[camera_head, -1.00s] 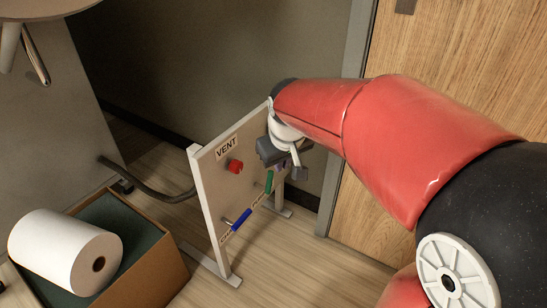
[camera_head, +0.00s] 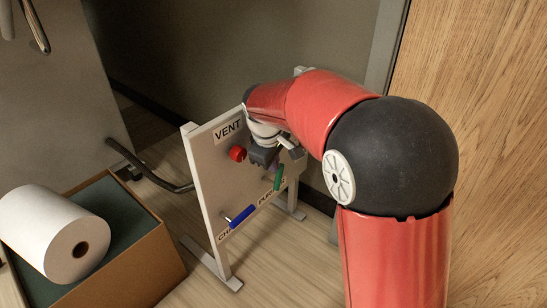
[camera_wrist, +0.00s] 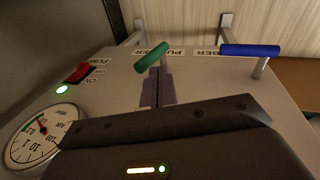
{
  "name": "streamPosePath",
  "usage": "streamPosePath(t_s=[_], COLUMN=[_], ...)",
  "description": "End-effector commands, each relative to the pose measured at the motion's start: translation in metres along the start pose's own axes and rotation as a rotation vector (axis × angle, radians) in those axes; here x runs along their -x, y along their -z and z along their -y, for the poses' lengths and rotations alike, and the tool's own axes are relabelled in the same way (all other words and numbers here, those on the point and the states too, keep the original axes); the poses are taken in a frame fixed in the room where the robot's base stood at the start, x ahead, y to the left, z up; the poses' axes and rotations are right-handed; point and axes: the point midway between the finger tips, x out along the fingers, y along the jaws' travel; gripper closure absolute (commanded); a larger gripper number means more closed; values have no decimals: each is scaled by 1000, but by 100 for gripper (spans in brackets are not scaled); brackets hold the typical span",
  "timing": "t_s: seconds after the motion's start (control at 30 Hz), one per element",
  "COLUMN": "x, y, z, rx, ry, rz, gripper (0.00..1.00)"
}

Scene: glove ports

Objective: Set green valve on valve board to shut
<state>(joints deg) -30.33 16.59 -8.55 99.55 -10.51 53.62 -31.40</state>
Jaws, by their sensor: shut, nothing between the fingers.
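The valve board (camera_head: 207,165) is a pale upright panel on feet. Its green valve handle (camera_head: 278,177) stands steep in the head view. In the wrist view the green handle (camera_wrist: 151,57) slants, its left end lower, on a short metal stem. The blue valve handle (camera_head: 240,216) is lower left on the board, and in the wrist view it lies level (camera_wrist: 250,50). My gripper (camera_wrist: 155,76) is shut and empty, its purple fingertips just below the green handle. I cannot tell whether they touch it. In the head view my wrist hides part of the board.
A red knob (camera_head: 237,153) sits under the VENT label. The wrist view shows a red pump switch (camera_wrist: 78,73), a green lamp (camera_wrist: 62,90) and a gauge (camera_wrist: 42,135). A box (camera_head: 125,250) with a white roll (camera_head: 50,235) stands left. A wooden door (camera_head: 480,130) is at right.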

Motion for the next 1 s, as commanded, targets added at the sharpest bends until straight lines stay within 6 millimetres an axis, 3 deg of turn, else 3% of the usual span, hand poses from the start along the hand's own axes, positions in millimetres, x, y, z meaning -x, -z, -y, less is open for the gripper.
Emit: streamPosePath(t_s=[0.1, 0.3, 1.0], x=[-21, -36, -36], y=[0, 0, -1], z=[1, 0, -4], rx=[0, -1, -6], ry=[2, 0, 54], rz=[1, -1, -7], gripper=[100, 100, 100])
